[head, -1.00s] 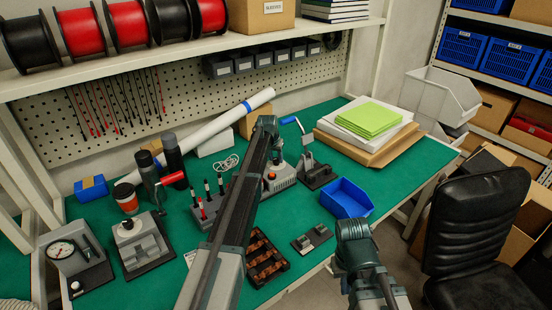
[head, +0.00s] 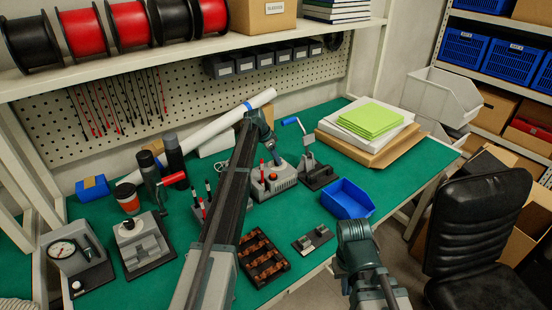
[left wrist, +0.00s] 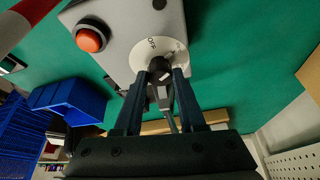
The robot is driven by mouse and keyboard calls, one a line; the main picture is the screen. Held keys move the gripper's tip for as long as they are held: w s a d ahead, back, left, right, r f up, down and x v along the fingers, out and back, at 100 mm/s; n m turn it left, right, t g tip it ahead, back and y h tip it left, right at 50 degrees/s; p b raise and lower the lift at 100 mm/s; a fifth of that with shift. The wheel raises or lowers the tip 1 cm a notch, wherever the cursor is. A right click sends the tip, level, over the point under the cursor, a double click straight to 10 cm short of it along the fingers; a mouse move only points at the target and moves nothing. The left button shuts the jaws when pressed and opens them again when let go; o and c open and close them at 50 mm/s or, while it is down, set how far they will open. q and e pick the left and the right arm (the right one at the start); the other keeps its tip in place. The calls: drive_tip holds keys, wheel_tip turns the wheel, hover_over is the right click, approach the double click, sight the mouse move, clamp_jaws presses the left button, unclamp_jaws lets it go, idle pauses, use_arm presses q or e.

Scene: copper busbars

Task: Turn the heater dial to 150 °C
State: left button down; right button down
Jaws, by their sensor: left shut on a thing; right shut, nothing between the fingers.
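The heater (head: 281,186) is a grey box on the green bench, partly behind my left arm in the head view. In the left wrist view its pale top (left wrist: 118,38) carries an orange-red button (left wrist: 91,39) and a round white dial plate (left wrist: 152,40) marked OFF. The black dial knob (left wrist: 159,64) stands on this plate. My left gripper (left wrist: 160,76) is shut on the knob, with one finger on each side. The other dial markings are too small or hidden to read. My right gripper (head: 352,230) is shut and empty near the bench's front edge.
A press with a blue handle (head: 318,172) stands just right of the heater. A blue tray (head: 347,198), a small grey fixture (head: 313,239) and a dark rack of copper pieces (head: 258,258) lie in front. Screwdrivers in a holder stand at the left.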

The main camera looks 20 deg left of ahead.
use_arm(q)
drive_tip(key=shift+m, duration=0.4)
drive_tip(key=c, duration=0.5)
unclamp_jaws()
drive_tip(key=p+v, duration=1.2)
drive_tip(key=v, duration=0.1)
drive_tip(key=shift+a+r+p, duration=0.2)
drive_tip(key=shift+r+p, duration=0.15)
drive_tip(key=shift+p, duration=0.05)
